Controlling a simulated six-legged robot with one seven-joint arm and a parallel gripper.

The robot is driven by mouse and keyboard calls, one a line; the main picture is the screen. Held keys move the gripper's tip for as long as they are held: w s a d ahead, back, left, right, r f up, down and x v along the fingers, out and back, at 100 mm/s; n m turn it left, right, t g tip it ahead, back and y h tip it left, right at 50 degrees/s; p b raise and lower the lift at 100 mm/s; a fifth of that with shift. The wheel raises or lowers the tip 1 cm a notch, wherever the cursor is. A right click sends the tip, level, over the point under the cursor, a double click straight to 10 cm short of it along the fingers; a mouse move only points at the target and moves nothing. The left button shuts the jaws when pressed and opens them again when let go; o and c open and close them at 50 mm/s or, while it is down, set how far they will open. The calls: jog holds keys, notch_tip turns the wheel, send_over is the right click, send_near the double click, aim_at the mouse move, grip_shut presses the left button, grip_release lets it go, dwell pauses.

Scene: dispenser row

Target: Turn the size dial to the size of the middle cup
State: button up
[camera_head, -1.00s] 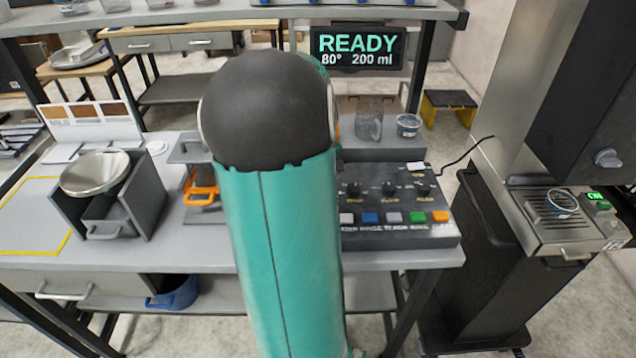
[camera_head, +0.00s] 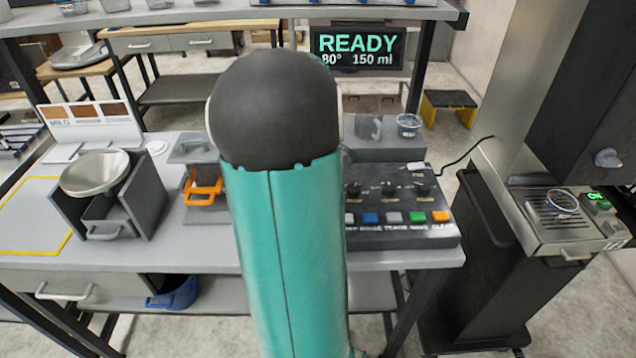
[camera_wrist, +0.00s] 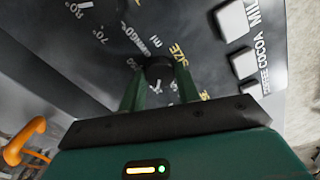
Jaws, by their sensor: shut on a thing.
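My gripper (camera_wrist: 158,92) is shut on the size dial (camera_wrist: 158,70), a dark round knob, in the wrist view. The word SIZE and ml marks are printed beside it. The exact mark the dial points at cannot be read. In the head view my teal arm hides the gripper and this dial. The display (camera_head: 358,48) reads READY, 80° and 150 ml. Several cups stand on the upper shelf at top left, partly cut off; I cannot tell which is the middle cup.
The control panel (camera_head: 405,236) has other dials and coloured buttons right of my arm. A steel bowl (camera_head: 95,173) on a grey stand and an orange handle (camera_head: 203,188) are to the left. A steel machine (camera_head: 570,228) stands at the right.

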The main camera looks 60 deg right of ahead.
jog(key=o, duration=1)
jog(key=shift+r, duration=0.1)
notch_tip(320, 180, up, 14)
jog(key=shift+f, duration=0.15)
dwell(0.3)
jog(key=w+a+r+t, duration=0.1)
jog(key=w+a, duration=0.3)
jog(key=a, duration=0.6)
jog(key=w+a+t, duration=0.2)
jog(key=w+a, duration=0.1)
jog(key=a, duration=0.8)
jog(key=w+a+r+t, duration=0.1)
jog(key=w+a, duration=0.3)
jog(key=a, duration=0.6)
jog(key=shift+m+t, duration=0.5)
jog(key=shift+t, duration=0.3)
jog(key=s+a+f, duration=0.1)
jog(key=a, duration=0.3)
jog(key=s+a+f, duration=0.1)
jog(key=a, duration=0.3)
jog(key=s+a+f, duration=0.1)
jog(key=s+a, duration=0.1)
jog(key=a, duration=0.1)
jog(key=shift+a, duration=0.4)
